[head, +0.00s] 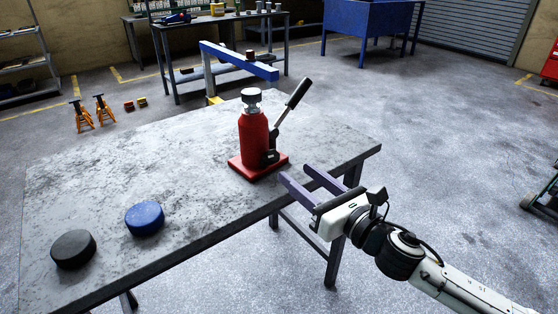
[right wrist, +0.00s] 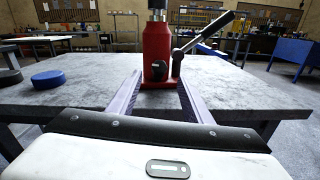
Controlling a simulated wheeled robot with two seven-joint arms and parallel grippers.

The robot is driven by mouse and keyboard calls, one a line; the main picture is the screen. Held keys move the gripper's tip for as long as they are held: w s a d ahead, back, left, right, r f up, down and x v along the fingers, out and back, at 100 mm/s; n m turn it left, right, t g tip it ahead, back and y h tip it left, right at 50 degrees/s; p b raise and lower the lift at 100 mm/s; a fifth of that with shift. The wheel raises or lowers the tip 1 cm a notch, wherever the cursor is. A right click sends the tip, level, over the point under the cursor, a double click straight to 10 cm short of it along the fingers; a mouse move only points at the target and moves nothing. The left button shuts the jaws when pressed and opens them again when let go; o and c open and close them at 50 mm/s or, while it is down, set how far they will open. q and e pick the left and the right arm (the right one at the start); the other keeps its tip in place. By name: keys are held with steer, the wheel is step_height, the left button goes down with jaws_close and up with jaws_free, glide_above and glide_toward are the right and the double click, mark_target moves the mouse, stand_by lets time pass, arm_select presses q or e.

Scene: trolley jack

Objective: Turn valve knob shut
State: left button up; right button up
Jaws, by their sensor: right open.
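A red bottle jack (head: 254,139) stands upright on its square red base on the grey table (head: 190,184). It has a silver top and a lever with a black grip (head: 298,93) slanting up to the right. A small dark valve knob (head: 269,157) sits low on its right front side. My right gripper (head: 294,173) is open and empty, its two fingers pointing at the jack from the table's right edge. In the right wrist view the jack (right wrist: 157,45) stands beyond and between the fingers, with the knob (right wrist: 159,69) low on its front. My left gripper is out of view.
A blue puck (head: 145,218) and a black puck (head: 73,249) lie at the left front of the table. A blue beam (head: 238,60) stands behind the table. Orange jack stands (head: 93,112) are on the floor at the left. The tabletop between pucks and jack is clear.

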mark_target(274, 155)
steer(key=x, duration=0.8)
steer(key=shift+w+a+b, duration=0.15)
steer(key=shift+b, duration=0.15)
steer(key=c, duration=1.1)
